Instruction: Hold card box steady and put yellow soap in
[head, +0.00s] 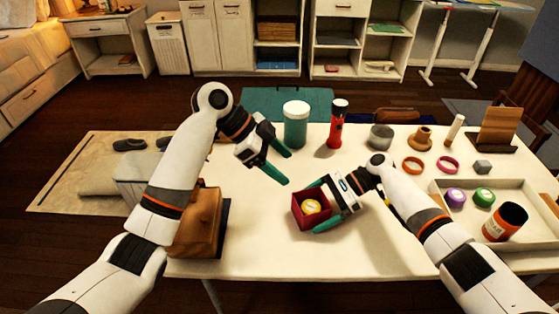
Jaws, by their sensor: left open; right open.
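A small dark red card box (299,216) stands open-topped on the white table. A round yellow soap (311,206) shows inside its opening. My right gripper (320,205) is low at the box's right side, with one teal finger by the far side and the other by the near side; I cannot tell whether they touch it. My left gripper (280,163) is open and empty, above the table, up and left of the box. The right gripper hides part of the box's right side.
A teal jar (295,124) and a red flashlight (337,124) stand behind the grippers. A brown bag (198,222) is at the left. A white tray (512,187) at the right holds purple and green round items and an orange-dark jar. The table's front middle is clear.

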